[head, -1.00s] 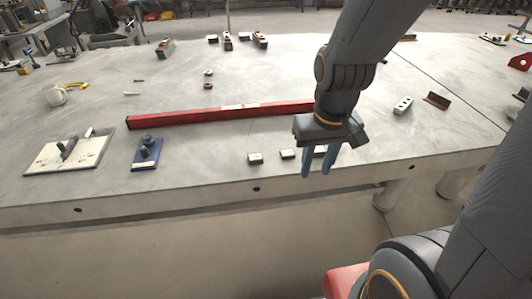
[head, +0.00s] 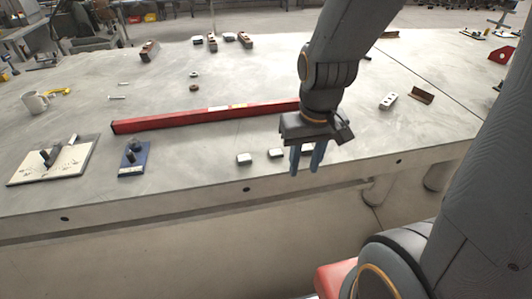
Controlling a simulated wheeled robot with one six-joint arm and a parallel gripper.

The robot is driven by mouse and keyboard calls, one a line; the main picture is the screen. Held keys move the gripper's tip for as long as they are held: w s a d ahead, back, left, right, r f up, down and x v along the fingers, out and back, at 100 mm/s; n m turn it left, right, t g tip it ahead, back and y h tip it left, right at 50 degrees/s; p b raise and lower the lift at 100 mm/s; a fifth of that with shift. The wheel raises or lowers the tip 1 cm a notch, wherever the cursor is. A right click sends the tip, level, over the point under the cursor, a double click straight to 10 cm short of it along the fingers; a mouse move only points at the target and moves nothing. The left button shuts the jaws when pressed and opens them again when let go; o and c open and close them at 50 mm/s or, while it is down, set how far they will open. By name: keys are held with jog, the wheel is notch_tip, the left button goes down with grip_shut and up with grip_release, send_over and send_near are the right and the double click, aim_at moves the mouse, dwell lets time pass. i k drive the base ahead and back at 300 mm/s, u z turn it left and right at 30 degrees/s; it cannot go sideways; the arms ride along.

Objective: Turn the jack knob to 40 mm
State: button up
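A small blue base (head: 134,164) with a dark round knob (head: 130,155) on it sits near the table's front edge at the left; it may be the jack. Left of it lies a pale plate (head: 35,172) with a dark upright part and a small light block. I cannot tell which holds the jack knob, and no scale is readable. My gripper (head: 304,170) points down near the table's front edge, far to the right of both. Its two blue fingers are apart, with nothing seen held between them.
Small metal blocks (head: 244,159) lie near the front edge, one partly behind my fingers. A long red bar (head: 170,120) lies across the table behind the blue base. A white mug (head: 36,102) stands at the left. The tabletop between the blue base and the blocks is clear.

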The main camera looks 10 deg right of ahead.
aim_at(131, 158)
jog(key=u, duration=1.25)
jog(key=i, duration=1.05)
jog(key=z, duration=0.6)
